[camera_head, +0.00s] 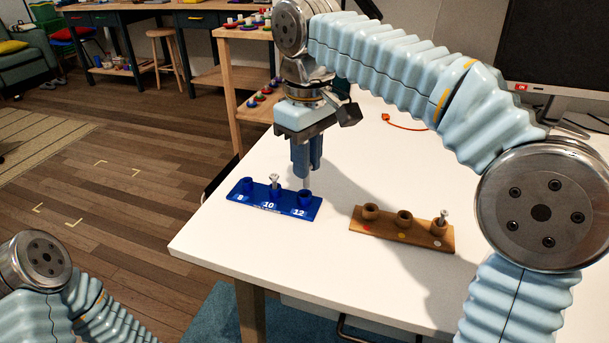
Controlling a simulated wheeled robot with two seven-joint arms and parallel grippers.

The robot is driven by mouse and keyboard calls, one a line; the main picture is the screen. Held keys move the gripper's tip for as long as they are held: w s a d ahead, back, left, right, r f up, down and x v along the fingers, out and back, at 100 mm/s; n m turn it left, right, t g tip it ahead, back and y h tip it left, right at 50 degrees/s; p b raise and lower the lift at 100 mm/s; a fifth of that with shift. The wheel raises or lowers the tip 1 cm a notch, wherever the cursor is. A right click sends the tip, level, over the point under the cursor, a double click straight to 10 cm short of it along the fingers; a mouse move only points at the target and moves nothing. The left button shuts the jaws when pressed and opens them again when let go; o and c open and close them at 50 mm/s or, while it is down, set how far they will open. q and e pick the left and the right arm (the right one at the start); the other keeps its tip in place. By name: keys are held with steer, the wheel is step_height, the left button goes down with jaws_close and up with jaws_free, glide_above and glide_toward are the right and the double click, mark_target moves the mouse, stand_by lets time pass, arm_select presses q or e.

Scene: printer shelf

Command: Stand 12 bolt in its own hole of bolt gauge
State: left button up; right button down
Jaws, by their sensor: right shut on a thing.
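The blue bolt gauge (240,198) lies on the white table with holes marked 8, 10 and 12. A silver bolt (274,183) stands in the 10 hole; the 8 hole (247,184) looks empty. My right gripper (307,168) points down over the gauge's right end, shut on the 12 bolt (307,181). The bolt hangs upright over the 12 hole (304,197); I cannot tell whether its tip is inside the rim. Its head is hidden by the fingers. My left gripper is out of view; only part of my left arm shows at lower left.
A brown wooden rack (385,230) lies to the right, with two empty holders and one bolt (442,217) standing in its right holder. A monitor (556,50) stands at the back right. The front of the white table (310,260) is clear.

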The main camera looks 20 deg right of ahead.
steer(key=shift+w+f, duration=0.25)
steer(key=shift+f, duration=0.05)
steer(key=shift+w+f+b, duration=0.15)
steer(key=shift+f+b, duration=0.05)
steer(key=shift+f, duration=0.75)
steer(key=shift+w+f+b, duration=0.15)
steer(key=shift+f, duration=0.8)
steer(key=shift+f, duration=0.2)
steer(key=c, duration=1)
jaws_free()
steer(key=shift+r, duration=0.1)
steer(key=shift+c, duration=0.2)
step_height(320, 180, up, 12)
steer(key=p, duration=0.3)
steer(key=shift+r, duration=0.15)
